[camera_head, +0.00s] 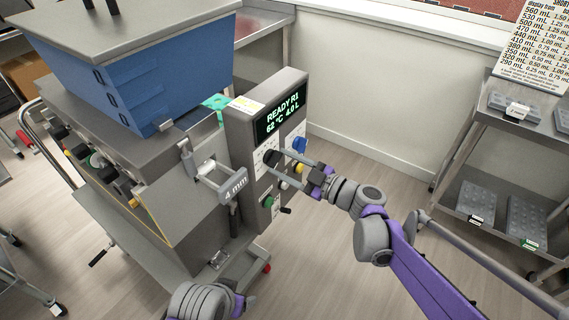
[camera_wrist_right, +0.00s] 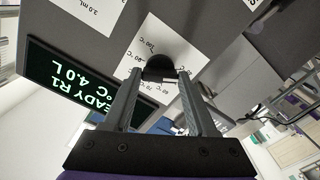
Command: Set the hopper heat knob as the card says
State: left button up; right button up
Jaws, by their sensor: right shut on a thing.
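The hopper heat knob (camera_head: 271,158) is a black round knob on the grey control panel of the depositor. In the right wrist view the black knob (camera_wrist_right: 160,68) sits on a white dial label with °C marks; its pointer cannot be read. My right gripper (camera_head: 279,165) reaches it from the right, and its two fingers are shut on the knob, also in the wrist view (camera_wrist_right: 160,80). The display (camera_head: 281,114) reads READY R1, 62 °C, 4.0 L. My left gripper is not in view; part of my left arm shows at the bottom.
The blue hopper (camera_head: 150,80) stands at left. A printed chart (camera_head: 535,50) is above the rack at right. Floor in front is clear.

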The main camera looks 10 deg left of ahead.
jog(key=shift+m, duration=0.4)
jog(key=m+p, duration=0.1)
jog(key=m, duration=0.6)
jog(key=shift+m+p, duration=0.3)
jog(key=shift+p, duration=0.1)
jog(key=m, duration=1)
jog(key=shift+s, duration=0.1)
jog(key=m, duration=0.3)
jog(key=shift+m, duration=0.3)
jog(key=m, duration=0.3)
jog(key=shift+m, duration=0.3)
jog(key=m, duration=0.5)
jog(key=shift+r+m, duration=0.1)
jog(key=shift+m, duration=0.6)
